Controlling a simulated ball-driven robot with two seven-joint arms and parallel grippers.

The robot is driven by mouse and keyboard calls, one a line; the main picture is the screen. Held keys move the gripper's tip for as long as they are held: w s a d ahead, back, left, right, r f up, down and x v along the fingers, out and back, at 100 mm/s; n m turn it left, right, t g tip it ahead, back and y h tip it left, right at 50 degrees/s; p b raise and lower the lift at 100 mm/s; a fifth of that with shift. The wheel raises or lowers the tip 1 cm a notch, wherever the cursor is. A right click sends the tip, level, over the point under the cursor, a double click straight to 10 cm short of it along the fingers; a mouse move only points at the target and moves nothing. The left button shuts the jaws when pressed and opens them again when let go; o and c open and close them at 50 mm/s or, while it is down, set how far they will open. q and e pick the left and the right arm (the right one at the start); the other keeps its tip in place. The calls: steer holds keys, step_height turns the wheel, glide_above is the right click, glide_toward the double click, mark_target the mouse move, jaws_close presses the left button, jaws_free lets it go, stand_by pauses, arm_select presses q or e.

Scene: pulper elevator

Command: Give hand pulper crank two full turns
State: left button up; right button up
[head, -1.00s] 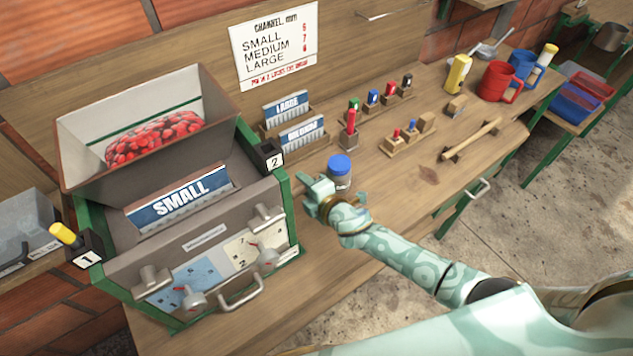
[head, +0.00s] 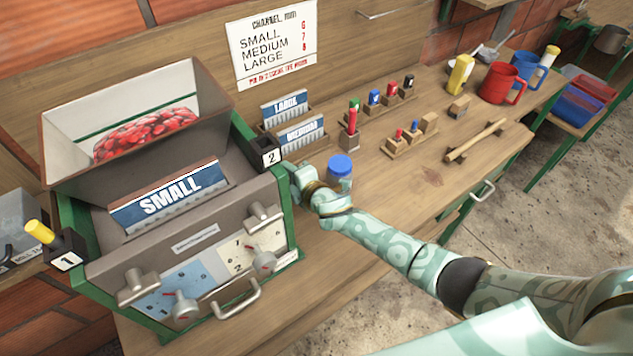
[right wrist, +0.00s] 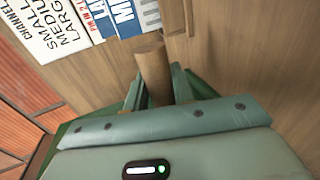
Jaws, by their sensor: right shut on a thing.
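The hand pulper (head: 200,225) is a grey and green machine on the bench at the left, with a hopper (head: 185,90) of red cherries on top and a blue SMALL plate (head: 170,197) in front of it. My right gripper (head: 291,172) is at the pulper's right side, by the block marked 2. The right wrist view shows its fingers (right wrist: 156,92) shut on a round wooden handle (right wrist: 153,68), which seems to be the crank's grip. The crank arm is hidden in the head view. My left gripper is not in view.
A blue-lidded jar (head: 340,170) stands close to my right wrist. Behind are LARGE and MEDIUM plates in a rack (head: 291,135) and small blocks with coloured pegs (head: 390,97). Red (head: 497,82) and blue mugs stand farther right.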

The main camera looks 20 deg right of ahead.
steer(key=shift+w+a+r, duration=0.1)
steer(key=shift+w+r, duration=0.25)
steer(key=shift+w, duration=0.05)
steer(key=shift+w+a+r, duration=0.2)
steer(key=shift+w, duration=0.35)
steer(key=shift+w+a+r, duration=0.2)
steer(key=shift+w, duration=0.3)
steer(key=shift+w+a+r, duration=0.2)
steer(key=shift+w, duration=0.35)
